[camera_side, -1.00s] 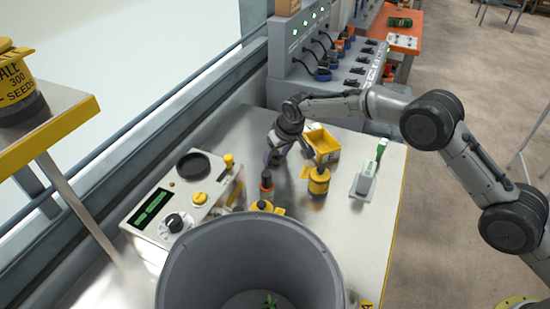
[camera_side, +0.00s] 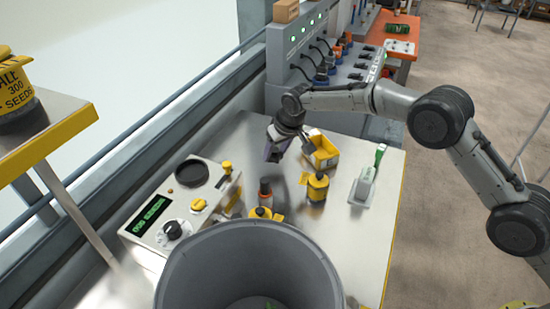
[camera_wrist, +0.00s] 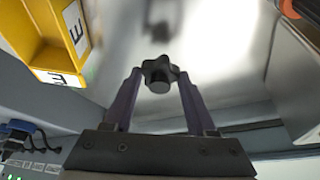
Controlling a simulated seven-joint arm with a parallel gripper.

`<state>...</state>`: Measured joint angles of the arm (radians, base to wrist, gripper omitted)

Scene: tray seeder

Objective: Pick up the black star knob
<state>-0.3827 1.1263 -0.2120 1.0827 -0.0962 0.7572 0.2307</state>
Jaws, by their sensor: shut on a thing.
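The black star knob (camera_wrist: 158,74) sits between the two purple fingertips of my gripper (camera_wrist: 158,84) in the wrist view. My gripper is shut on it. The bright table surface shows behind the knob, with a dark blurred patch on it. In the side view, my gripper (camera_side: 276,148) is above the metal table, to the left of the yellow bin. The knob cannot be made out in the side view.
The yellow bin (camera_side: 322,150) stands right of my gripper, and its wall fills the wrist view's upper left (camera_wrist: 45,42). Yellow-and-black containers (camera_side: 318,186), a green-handled tool (camera_side: 363,185), a control box (camera_side: 160,222) and a large grey bucket (camera_side: 180,262) stand around. Table between bin and bucket is partly free.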

